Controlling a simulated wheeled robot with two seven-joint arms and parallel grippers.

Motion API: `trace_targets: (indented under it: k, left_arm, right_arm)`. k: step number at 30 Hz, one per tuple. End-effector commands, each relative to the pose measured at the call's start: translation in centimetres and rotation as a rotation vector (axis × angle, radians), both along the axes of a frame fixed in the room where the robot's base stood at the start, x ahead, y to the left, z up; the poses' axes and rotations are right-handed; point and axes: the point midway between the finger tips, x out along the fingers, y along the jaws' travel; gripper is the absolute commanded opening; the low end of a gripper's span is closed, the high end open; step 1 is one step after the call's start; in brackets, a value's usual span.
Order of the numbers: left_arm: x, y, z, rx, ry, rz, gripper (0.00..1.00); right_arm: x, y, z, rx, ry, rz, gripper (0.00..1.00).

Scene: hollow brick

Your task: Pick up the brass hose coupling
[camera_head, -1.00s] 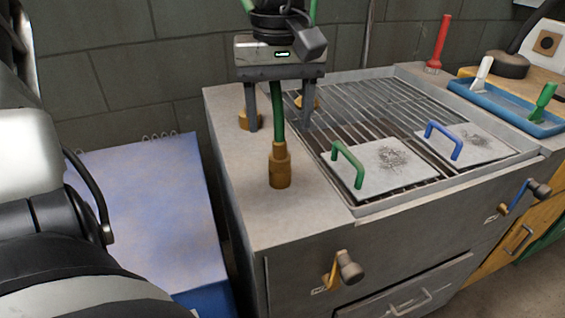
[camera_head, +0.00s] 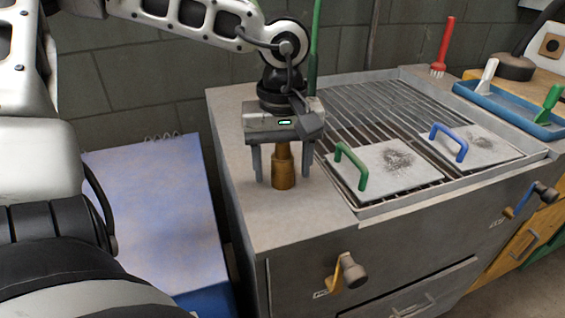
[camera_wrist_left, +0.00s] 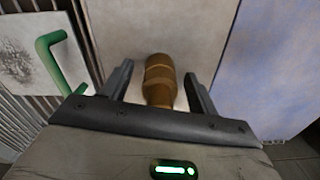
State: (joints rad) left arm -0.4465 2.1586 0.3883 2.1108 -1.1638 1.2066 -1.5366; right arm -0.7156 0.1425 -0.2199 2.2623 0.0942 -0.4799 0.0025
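The brass hose coupling (camera_head: 284,172) stands upright on the grey counter to the left of the grill. My left gripper (camera_head: 283,179) is above it, pointing down, with one finger on each side. The fingers are open, with a gap to the coupling on both sides. In the left wrist view the coupling (camera_wrist_left: 159,82) shows between the two spread fingers of the gripper (camera_wrist_left: 158,74). The gripper body hides what lies above and behind the coupling. My right gripper is not in view.
The grill (camera_head: 372,112) carries two plates, one with a green handle (camera_head: 352,165) close to the right of my gripper, the other with a blue handle (camera_head: 449,140). A blue tray (camera_head: 500,112) stands at the right. The counter's front edge (camera_head: 300,243) has clear surface behind it.

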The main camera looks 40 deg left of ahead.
Motion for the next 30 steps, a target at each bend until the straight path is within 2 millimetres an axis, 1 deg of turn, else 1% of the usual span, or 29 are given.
trace_targets:
  k: [1,2,3,5,6,14,17,20,24,26,30]
  left_arm:
    - [0.0,0.0,0.0,0.0,0.0,0.0,0.49]
    - [0.0,0.0,0.0,0.0,0.0,0.0,0.4]
    - [0.0,0.0,0.0,0.0,0.0,0.0,0.29]
    - [0.0,0.0,0.0,0.0,0.0,0.0,0.12]
    - [0.0,0.0,0.1,0.0,0.0,0.0,0.1]
    - [0.0,0.0,0.1,0.0,-0.001,-0.001,0.09]
    - [0.1,0.0,0.5,0.0,-0.003,-0.001,0.09]
    - [0.1,0.0,1.3,0.0,-0.005,0.0,0.09]
    - [0.1,0.0,3.4,0.0,-0.006,0.0,0.09]
    - [0.0,-0.8,4.3,0.003,-0.005,-0.004,0.09]
    - [-0.5,-3.2,7.2,0.005,-0.005,-0.006,0.09]
  right_arm:
    - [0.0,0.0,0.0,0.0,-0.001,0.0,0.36]
    - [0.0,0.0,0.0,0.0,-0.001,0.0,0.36]
    - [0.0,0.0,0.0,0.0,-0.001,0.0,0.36]
    - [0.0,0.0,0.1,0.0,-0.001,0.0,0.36]
    - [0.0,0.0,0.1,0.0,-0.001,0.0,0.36]
    - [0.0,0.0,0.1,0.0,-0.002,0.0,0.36]
    - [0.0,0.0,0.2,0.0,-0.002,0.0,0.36]
    - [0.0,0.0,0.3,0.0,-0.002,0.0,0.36]
    - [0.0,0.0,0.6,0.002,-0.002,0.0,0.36]
    - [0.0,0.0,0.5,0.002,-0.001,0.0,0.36]
    - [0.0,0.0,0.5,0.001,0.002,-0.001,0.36]
